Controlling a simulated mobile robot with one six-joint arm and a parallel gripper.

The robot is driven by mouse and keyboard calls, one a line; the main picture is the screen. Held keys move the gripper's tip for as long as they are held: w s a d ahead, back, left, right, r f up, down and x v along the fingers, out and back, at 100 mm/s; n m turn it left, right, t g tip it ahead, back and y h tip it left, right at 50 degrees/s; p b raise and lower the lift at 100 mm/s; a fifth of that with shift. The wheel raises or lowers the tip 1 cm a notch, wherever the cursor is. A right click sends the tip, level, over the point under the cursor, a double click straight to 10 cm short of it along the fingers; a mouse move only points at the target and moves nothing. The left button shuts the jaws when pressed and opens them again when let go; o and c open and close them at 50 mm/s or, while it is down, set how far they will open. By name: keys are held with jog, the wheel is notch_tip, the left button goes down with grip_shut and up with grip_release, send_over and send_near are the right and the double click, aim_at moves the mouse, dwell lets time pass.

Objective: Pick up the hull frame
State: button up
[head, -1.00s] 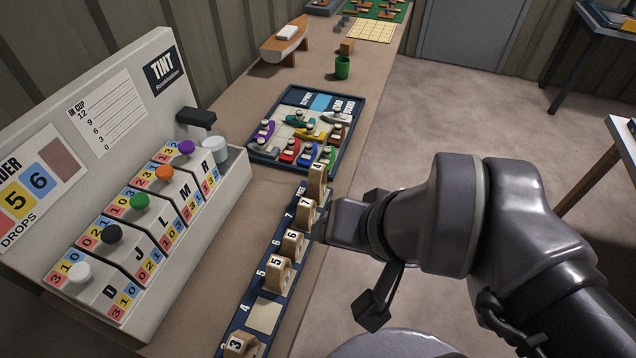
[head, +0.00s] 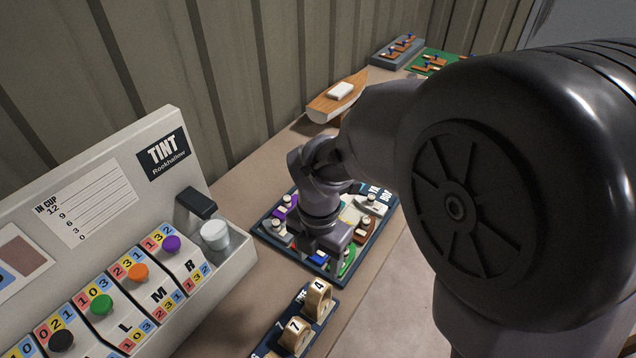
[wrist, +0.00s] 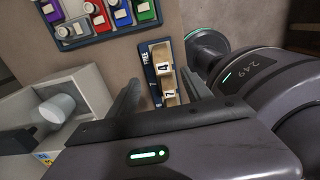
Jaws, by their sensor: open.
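Wooden hull frames stand on a dark blue numbered strip (head: 265,348). The frame marked 4 (head: 319,299) is at the far end, with the frame marked 7 (head: 296,335) nearer. Both also show in the wrist view, 4 (wrist: 161,60) above 7 (wrist: 170,91). My gripper (wrist: 159,80) is open and empty. In the wrist view its fingers are spread, with the two frames seen in the gap between them, apart from the fingers. In the head view my wrist hangs over the boat tray, beyond the strip; the fingertips are hard to make out there.
The tray (head: 268,238) of small coloured boats lies under my wrist. A wooden boat model (head: 335,98) sits farther back. The bench edge drops to the floor at right.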

aim_at(317, 285)
jog(key=f+b, duration=0.1)
jog(key=f, duration=0.2)
jog(key=f+b, duration=0.2)
jog(key=f, duration=0.2)
jog(key=f+b, duration=0.1)
jog(key=f, duration=0.2)
jog(key=shift+s+a+f, duration=0.15)
jog(key=shift+s+f, duration=0.2)
jog(key=shift+f, duration=0.05)
notch_tip(317, 285, down, 5)
jog(key=b, duration=0.4)
jog(key=shift+f, duration=0.2)
jog(key=shift+s+r, duration=0.1)
jog(key=shift+r, duration=0.05)
jog(key=shift+c, duration=0.9)
grip_shut()
